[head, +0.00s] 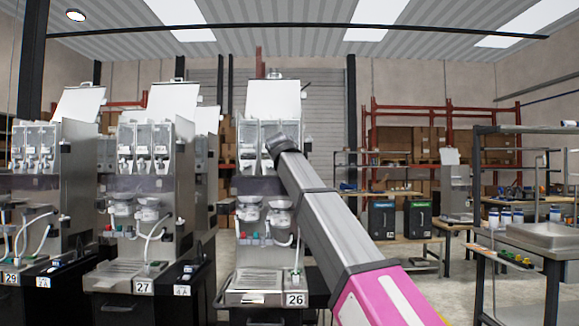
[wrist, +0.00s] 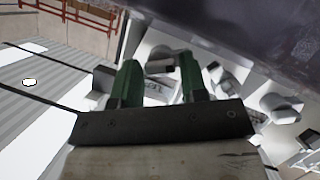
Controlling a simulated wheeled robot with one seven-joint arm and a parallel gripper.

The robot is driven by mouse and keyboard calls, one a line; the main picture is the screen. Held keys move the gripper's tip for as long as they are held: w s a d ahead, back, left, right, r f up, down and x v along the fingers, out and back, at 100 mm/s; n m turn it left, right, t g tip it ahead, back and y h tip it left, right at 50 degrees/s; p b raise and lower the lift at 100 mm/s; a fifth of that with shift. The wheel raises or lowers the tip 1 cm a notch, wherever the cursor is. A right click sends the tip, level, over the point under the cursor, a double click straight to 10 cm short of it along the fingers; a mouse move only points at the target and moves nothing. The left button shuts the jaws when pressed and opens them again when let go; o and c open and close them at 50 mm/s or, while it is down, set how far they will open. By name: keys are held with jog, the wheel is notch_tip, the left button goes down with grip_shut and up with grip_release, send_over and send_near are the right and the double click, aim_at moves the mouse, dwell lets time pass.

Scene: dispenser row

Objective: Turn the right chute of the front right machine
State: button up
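The front right machine (head: 266,200), labelled 26, stands in the middle of the head view with its lid raised. Its upper clear canisters carry white chutes; the left one (head: 247,162) shows, while the right one is largely hidden behind my arm. My gripper (wrist: 159,72) is at the upper right of this machine; its fingers are hidden in the head view. In the wrist view its two green fingers stand apart, with a short grey spout-like part (wrist: 160,67) seen between them. A gap shows beside that part; contact cannot be made out.
Machine 27 (head: 155,190) and machine 29 (head: 38,200) stand to the left. Lower cups, hoses and a drip tray (head: 258,280) sit below on machine 26. Workbenches (head: 535,240) and shelves (head: 430,130) stand at the right, with open floor between.

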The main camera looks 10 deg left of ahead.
jog(key=shift+o, duration=0.9)
jog(key=v, duration=1)
jog(key=shift+s, duration=0.35)
jog(key=shift+r, duration=0.1)
